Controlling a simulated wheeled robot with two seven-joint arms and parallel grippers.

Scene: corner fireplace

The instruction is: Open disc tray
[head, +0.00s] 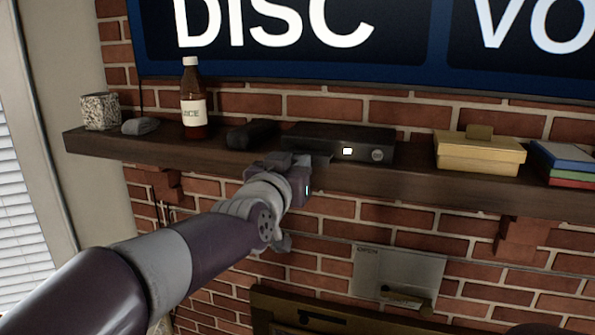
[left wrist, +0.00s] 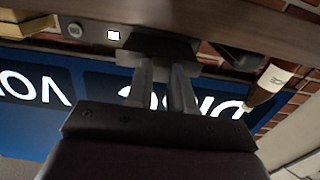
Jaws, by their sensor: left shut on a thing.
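The black disc player (head: 340,137) sits on the wooden mantel shelf, with a small lit square and a round knob on the right of its front. My left gripper (head: 293,160) is at the left part of its front. In the left wrist view, which is upside down, the player's front (left wrist: 93,33) shows at top left. A dark flat piece (left wrist: 165,42) stands out there, looking like the disc tray. The left fingers (left wrist: 162,75) are shut on it. How far it is out is hard to tell. My right gripper is not in view.
The shelf (head: 390,178) also holds a speckled mug (head: 100,111), a grey mouse-like object (head: 140,126), a sauce bottle (head: 192,100), a dark object (head: 250,133), a yellow box (head: 480,153) and books (head: 570,160). A large screen (head: 400,40) hangs above. A metal plate (head: 400,272) is below.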

